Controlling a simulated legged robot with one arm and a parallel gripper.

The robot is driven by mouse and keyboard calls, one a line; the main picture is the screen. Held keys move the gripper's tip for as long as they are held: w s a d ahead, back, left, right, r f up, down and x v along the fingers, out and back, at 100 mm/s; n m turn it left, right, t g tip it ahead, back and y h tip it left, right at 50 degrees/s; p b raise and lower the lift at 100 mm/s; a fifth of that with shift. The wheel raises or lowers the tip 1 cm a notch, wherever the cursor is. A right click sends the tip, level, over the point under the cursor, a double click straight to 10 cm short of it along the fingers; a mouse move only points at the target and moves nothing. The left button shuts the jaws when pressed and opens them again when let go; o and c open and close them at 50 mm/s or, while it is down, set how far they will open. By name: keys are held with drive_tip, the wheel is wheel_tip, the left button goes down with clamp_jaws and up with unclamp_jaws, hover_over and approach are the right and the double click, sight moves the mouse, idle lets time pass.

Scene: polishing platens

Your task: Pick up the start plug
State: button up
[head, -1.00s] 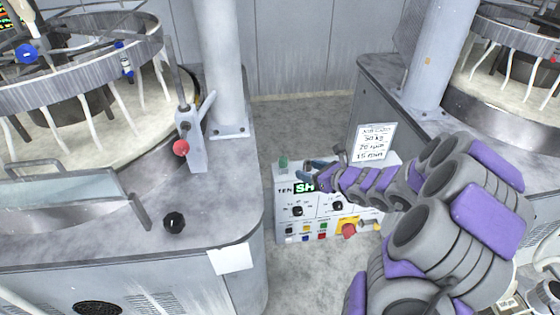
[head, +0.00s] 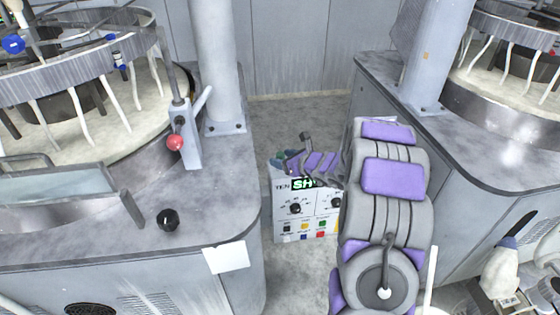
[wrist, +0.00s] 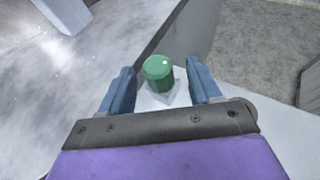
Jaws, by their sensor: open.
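The start plug is a green round-topped cap (wrist: 158,70) on a pale square base, standing on top of the control box. In the wrist view it sits between the two blue fingers of my gripper (wrist: 160,80), with a gap on either side. My gripper is open and does not visibly touch the plug. In the head view my gripper (head: 283,160) is over the top left corner of the control box (head: 292,228), and it largely hides the plug.
A grey polishing machine with a red-knobbed lever (head: 175,142) and a black knob (head: 168,220) stands to the left. Another grey machine (head: 480,150) stands to the right. Bare floor (head: 300,110) lies behind the box.

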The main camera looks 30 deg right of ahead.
drive_tip(key=shift+x, duration=0.9)
drive_tip(key=shift+r, duration=0.1)
drive_tip(key=c, duration=1)
